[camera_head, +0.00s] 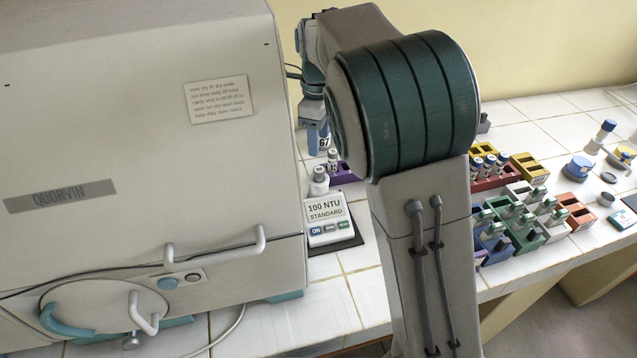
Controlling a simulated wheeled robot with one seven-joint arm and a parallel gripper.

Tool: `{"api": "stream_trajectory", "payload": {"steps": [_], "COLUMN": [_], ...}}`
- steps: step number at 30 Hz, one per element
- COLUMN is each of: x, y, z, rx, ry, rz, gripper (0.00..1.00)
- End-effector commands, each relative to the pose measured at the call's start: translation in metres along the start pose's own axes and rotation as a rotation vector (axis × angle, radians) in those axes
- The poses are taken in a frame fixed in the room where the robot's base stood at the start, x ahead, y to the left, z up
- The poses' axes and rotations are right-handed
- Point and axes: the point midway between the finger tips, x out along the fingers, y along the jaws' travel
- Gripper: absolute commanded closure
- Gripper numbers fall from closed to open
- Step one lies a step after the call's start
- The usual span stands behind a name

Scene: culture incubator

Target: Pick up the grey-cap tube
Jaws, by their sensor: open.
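A small tube (333,165) with a greyish cap stands upright in or beside a purple rack (347,176), partly hidden by my arm. A white vial (319,186) with a grey cap stands just left of it, at the back of the meter. I cannot tell for certain which is the grey-cap tube. My gripper (319,150) has blue fingers and points down just above the vial and tube. It is open, and its fingertips look apart from both, though the small view leaves the gap unclear.
A meter marked 100 NTU (328,222) sits on a dark mat. The large incubator (140,130) fills the left. Coloured racks with several capped tubes, including a green rack (526,236), stand at right. Bare tiles (345,305) lie in front.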

Motion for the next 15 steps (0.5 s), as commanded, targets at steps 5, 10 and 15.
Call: {"api": "stream_trajectory", "payload": {"steps": [5, 10, 15], "x": [0.024, 0.036, 0.063], "y": [0.000, 0.000, 0.001], "z": [0.000, 0.000, -0.001], "rx": [-0.002, -0.002, -0.001], "ry": [0.001, 0.000, 0.003], "rz": [0.001, 0.001, 0.003], "gripper": [0.48, 0.48, 0.48]}}
